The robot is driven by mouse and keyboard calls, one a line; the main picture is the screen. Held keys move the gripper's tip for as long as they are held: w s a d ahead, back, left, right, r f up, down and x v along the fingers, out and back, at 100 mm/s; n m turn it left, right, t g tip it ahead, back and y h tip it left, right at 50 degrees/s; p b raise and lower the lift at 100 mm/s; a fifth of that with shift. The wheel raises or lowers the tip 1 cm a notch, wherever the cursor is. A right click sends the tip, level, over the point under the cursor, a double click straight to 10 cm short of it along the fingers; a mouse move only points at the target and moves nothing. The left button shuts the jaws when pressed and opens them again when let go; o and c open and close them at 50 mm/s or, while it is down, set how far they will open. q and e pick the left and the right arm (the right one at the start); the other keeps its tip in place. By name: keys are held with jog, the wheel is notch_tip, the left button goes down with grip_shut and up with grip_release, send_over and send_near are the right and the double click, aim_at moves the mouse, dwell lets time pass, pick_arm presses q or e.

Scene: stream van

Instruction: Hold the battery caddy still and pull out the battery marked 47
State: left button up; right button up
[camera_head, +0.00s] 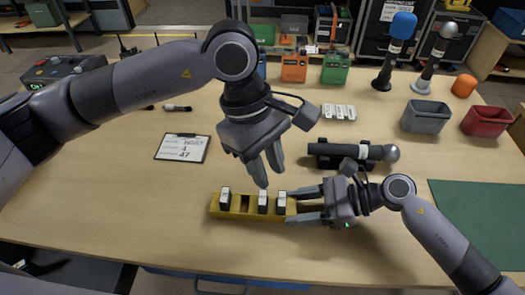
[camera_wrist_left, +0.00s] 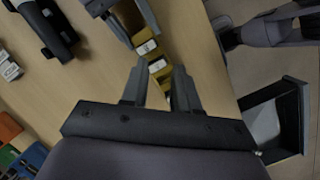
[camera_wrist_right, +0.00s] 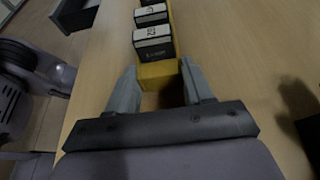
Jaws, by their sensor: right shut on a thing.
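The yellow battery caddy (camera_head: 243,210) lies near the table's front edge. Three dark batteries with white labelled faces stand in it: one at the left (camera_head: 225,198), two close together at the right (camera_head: 263,203) (camera_head: 281,203). Two also show in the right wrist view (camera_wrist_right: 153,42) (camera_wrist_right: 151,14); I cannot surely read their numbers. My right gripper (camera_head: 294,206) is shut on the caddy's right end, its fingers along both sides (camera_wrist_right: 160,85). My left gripper (camera_head: 268,172) is open and empty, pointing down above the caddy's right half; its fingers also show in the left wrist view (camera_wrist_left: 158,75).
A clipboard (camera_head: 183,148) showing 47 lies behind the caddy. A dark microphone on a cradle (camera_head: 350,153) lies at right, near grey (camera_head: 425,116) and red (camera_head: 487,122) bins. White labelled pieces (camera_head: 338,112) lie further back. The table left of the caddy is clear.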

aim_at(263, 198)
pick_arm(q)
jog(key=f+m+y, duration=0.1)
jog(key=f+m, duration=0.2)
jog(key=f+m+t+y, duration=0.1)
jog(key=f+m, duration=0.2)
jog(key=f, duration=0.1)
jog(key=w+f+m, duration=0.1)
jog(key=f+m, duration=0.2)
jog(key=m, duration=0.1)
jog(key=shift+a+f+t+y, duration=0.3)
jog(key=shift+a+y, duration=0.1)
dwell(0.3)
grip_shut()
